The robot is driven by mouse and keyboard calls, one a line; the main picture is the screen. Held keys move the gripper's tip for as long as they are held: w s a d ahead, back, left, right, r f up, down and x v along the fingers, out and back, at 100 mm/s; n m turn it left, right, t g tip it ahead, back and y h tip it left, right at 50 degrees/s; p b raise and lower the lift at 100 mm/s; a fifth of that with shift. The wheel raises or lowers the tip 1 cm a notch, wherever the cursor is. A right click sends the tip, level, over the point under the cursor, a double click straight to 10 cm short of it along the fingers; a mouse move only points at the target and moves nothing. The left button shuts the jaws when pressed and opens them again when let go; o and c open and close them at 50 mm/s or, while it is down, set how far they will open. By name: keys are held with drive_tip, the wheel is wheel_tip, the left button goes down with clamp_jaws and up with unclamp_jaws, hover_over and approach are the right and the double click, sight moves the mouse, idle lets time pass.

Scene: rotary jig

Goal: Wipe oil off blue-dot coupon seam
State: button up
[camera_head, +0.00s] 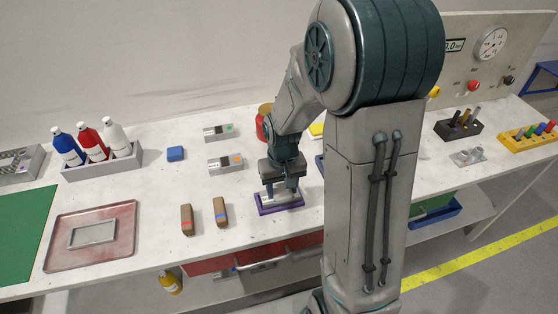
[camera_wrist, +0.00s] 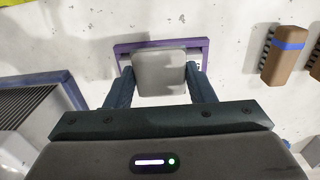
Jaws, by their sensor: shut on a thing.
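My gripper (camera_head: 281,188) is at the middle of the bench, pointing down, its fingers shut on a grey block (camera_wrist: 160,70). The block is over a purple-framed holder (camera_head: 283,209); the purple rim (camera_wrist: 125,47) also shows in the wrist view. I cannot tell whether block and holder touch. The block and fingers hide most of the holder's inside, and no blue dot or oil shows there. Two other grey coupons lie behind and left: one with a green dot (camera_head: 218,132), one with an orange dot (camera_head: 225,163).
Left of the gripper lie a blue-banded brown block (camera_head: 221,213) and a red-banded one (camera_head: 187,220). My arm hides part of the bench.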

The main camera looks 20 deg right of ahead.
drive_tip(key=shift+w+r+p, duration=0.1)
drive_tip(key=shift+r+p, duration=1.9)
drive_tip(key=shift+r, duration=1.05)
